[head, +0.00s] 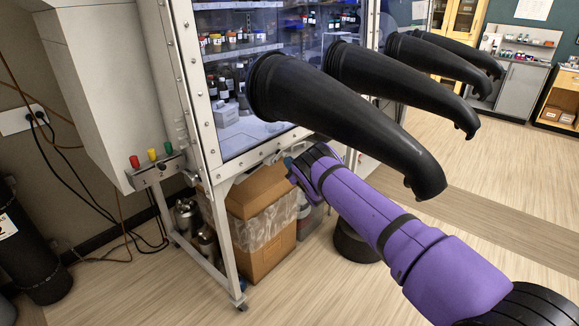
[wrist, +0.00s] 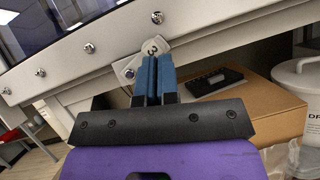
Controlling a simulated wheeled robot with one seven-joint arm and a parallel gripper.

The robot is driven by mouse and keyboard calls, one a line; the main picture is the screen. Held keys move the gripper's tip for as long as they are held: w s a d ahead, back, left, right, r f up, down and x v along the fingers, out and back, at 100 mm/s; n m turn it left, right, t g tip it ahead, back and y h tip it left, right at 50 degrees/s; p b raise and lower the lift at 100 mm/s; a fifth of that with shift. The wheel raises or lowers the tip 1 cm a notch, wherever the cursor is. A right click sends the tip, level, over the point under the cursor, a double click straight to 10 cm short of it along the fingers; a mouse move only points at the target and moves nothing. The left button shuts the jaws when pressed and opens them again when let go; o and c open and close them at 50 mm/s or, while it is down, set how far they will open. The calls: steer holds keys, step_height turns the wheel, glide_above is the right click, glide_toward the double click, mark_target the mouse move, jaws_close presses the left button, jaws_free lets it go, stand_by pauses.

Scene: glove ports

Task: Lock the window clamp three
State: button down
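The glove box's window frame (wrist: 105,46) slants across the wrist view, with a lit window above it. On its lower edge is the window clamp three (wrist: 130,72), a small pale plate with a round fastener and a tag (wrist: 153,46) marked 3. My gripper (wrist: 157,58) has its two blue fingers close together, tips at the clamp and overlapping part of it. Only a narrow dark line shows between them, and I see nothing held there. In the head view my gripper (head: 292,165) is at the window's lower edge, below the glove sleeves; the clamp is hidden there.
Several black glove sleeves (head: 345,110) jut from the window, the nearest just above my arm. A cardboard box (head: 262,240) stands under the glove box. A white lidded tub (wrist: 300,82) is at the wrist view's right. The floor at right is clear.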

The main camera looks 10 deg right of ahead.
mark_target(286, 154)
steer(key=shift+w+r, duration=0.1)
steer(key=shift+r, duration=0.6)
steer(key=shift+a+r, duration=0.1)
steer(key=shift+r, duration=0.65)
steer(key=shift+a+r, duration=0.1)
steer(key=shift+r, duration=0.4)
steer(key=shift+a+r+n, duration=0.1)
steer(key=shift+n, duration=0.4)
steer(key=shift+a+f+n+y, duration=0.1)
steer(key=shift+f+n+y, duration=0.1)
steer(key=shift+n+y, duration=0.35)
steer(key=shift+s+n+g, duration=0.2)
steer(key=shift+n+g, duration=0.05)
steer(key=shift+g, duration=0.05)
steer(key=shift+s+a+r, duration=0.1)
steer(key=shift+a+r, duration=0.05)
steer(key=shift+a, duration=0.1)
stand_by(2.4)
steer(key=shift+d, duration=0.1)
stand_by(1.2)
